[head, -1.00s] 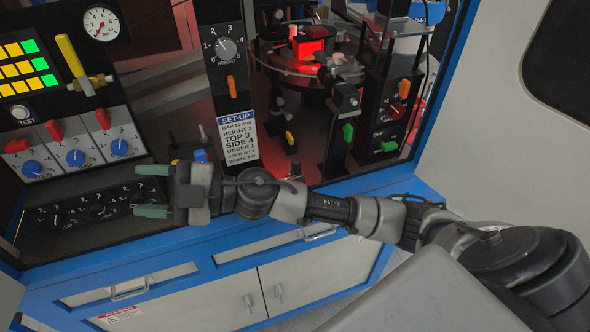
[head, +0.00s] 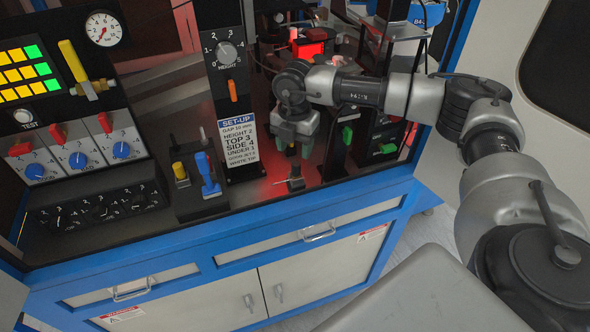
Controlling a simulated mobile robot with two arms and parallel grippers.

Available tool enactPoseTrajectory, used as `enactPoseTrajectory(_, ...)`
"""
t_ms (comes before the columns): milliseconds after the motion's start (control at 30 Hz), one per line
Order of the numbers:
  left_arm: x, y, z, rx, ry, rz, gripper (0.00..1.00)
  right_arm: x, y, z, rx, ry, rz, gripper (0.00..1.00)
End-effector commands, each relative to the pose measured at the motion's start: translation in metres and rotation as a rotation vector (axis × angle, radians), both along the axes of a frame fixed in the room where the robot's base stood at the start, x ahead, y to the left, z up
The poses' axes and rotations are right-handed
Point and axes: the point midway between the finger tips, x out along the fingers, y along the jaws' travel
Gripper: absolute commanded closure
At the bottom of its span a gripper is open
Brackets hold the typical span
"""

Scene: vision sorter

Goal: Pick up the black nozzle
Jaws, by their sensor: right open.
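My right gripper (head: 294,152) points down in the middle of the head view, with its green-tipped fingers open. It hangs in front of the machine, just above a small dark post (head: 295,176) with a thin pale rod across its foot. This dark piece may be the black nozzle, but the gripper hides its upper part and I cannot tell for sure. My left gripper is not in view.
The set-up label (head: 238,143) is on a black column left of the gripper. A black post with a green knob (head: 347,135) stands close on its right. The red-lit cube (head: 308,49) is behind. The blue cabinet edge (head: 300,203) runs in front.

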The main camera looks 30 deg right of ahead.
Motion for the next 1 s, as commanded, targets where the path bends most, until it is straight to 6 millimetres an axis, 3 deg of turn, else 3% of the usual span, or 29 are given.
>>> enactPoseTrajectory(267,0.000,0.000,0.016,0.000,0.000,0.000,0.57,-0.002,0.000,-0.022,0.002,0.003,0.002,0.47)
enactPoseTrajectory(500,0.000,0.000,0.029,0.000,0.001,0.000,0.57,-0.003,0.000,-0.057,0.003,0.002,0.003,0.47)
enactPoseTrajectory(800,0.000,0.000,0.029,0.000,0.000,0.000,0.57,-0.003,0.000,-0.063,0.004,-0.001,0.003,0.47)
enactPoseTrajectory(1000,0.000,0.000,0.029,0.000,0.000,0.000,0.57,-0.003,-0.001,-0.063,0.004,-0.001,0.003,0.77)
